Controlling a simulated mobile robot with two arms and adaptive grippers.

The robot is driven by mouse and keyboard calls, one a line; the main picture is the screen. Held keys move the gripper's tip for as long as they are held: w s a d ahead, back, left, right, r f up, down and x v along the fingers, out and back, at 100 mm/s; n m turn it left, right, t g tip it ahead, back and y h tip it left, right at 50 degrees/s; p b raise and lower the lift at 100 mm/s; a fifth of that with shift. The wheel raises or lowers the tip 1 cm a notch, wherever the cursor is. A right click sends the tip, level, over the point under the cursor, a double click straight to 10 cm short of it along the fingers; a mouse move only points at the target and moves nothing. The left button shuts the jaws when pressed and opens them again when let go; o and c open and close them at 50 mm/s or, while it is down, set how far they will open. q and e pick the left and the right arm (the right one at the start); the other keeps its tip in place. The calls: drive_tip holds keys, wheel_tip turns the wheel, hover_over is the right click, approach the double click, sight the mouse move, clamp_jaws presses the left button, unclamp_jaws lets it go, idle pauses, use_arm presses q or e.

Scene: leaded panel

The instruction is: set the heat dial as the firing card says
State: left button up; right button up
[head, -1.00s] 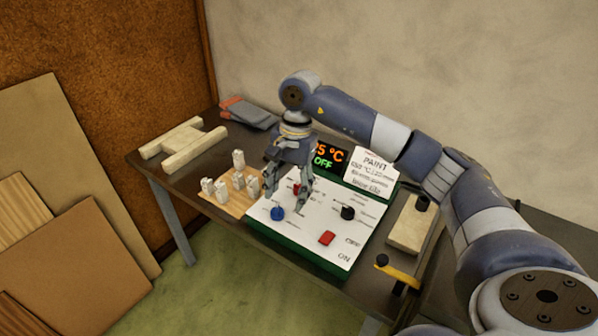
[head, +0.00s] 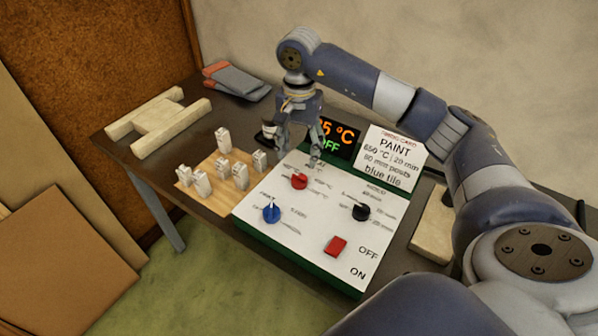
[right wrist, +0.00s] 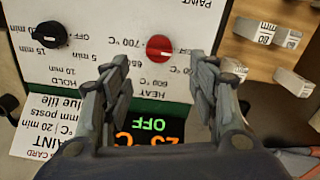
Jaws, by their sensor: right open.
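The red heat dial (head: 299,181) is a round knob on the white panel face (head: 300,228). In the right wrist view the red dial (right wrist: 159,48) has 600, 650 and 700 °C marks beside it; I cannot tell its setting surely. My right gripper (head: 299,159) is open and empty, above the panel on the display side of the dial, apart from it. Its fingers (right wrist: 154,66) frame the dial's near side in the wrist view. The firing card (head: 392,155) reads PAINT, 650 °C, 20 min, 80 mm posts, blue tile. My left gripper is out of view.
The display (head: 335,138) is partly covered by my right gripper and shows OFF. A blue dial (head: 271,213), black dial (head: 360,211) and red switch (head: 335,246) share the panel. Several white posts (head: 223,141) stand on a wooden board left of it. Grey-red gloves (head: 236,81) lie behind.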

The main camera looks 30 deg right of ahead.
sight(300, 176)
wheel_tip(300, 176, down, 8)
drive_tip(key=shift+s+f+p, duration=0.1)
drive_tip(key=shift+p, duration=0.95)
drive_tip(key=shift+f, duration=0.35)
drive_tip(key=c, duration=1.1)
